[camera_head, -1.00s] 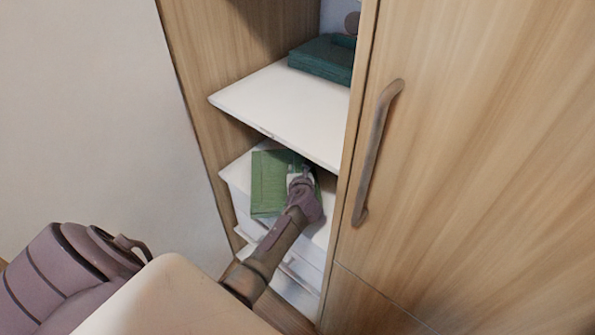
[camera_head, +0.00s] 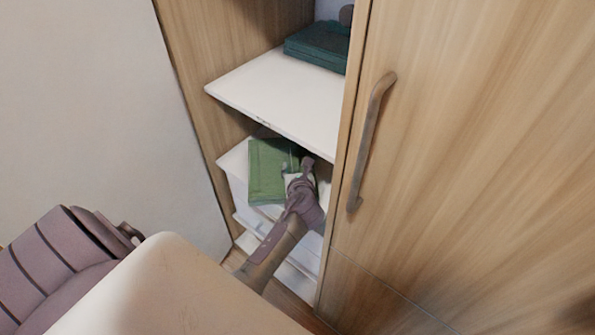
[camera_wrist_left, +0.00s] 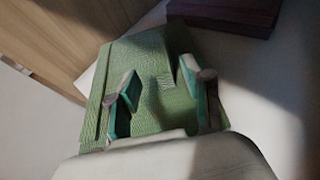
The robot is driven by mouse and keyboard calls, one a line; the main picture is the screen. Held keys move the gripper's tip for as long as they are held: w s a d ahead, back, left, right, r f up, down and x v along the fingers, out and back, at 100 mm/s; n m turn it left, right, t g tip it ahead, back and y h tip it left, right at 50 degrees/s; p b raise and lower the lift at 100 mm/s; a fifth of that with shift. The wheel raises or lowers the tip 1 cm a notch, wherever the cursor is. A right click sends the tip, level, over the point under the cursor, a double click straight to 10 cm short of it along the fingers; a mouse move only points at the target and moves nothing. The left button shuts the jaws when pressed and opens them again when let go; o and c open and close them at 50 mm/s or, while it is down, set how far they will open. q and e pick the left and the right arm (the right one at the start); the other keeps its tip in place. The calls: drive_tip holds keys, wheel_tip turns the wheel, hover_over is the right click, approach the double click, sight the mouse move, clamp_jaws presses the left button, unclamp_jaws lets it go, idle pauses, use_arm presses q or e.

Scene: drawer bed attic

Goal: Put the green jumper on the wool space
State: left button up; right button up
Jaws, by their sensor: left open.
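The green jumper (camera_head: 267,172) lies folded on a white shelf (camera_head: 233,160) in the open part of the wardrobe, below a wider white shelf. My left gripper (camera_head: 299,168) reaches in over its right side. In the left wrist view the jumper (camera_wrist_left: 150,62) fills the middle, and the open left gripper (camera_wrist_left: 162,98) has its two fingers apart over it. I cannot tell whether the fingertips touch the cloth. My right gripper is not in view. I see no label that marks the wool space.
A dark teal folded stack (camera_head: 318,46) lies on the upper shelf (camera_head: 275,98), which is otherwise mostly clear. A dark reddish folded thing (camera_wrist_left: 225,12) lies beyond the jumper in the left wrist view. A closed wooden door with a handle (camera_head: 371,140) stands at the right.

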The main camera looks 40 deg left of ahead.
use_arm(q)
drive_tip(key=shift+v, duration=2.2)
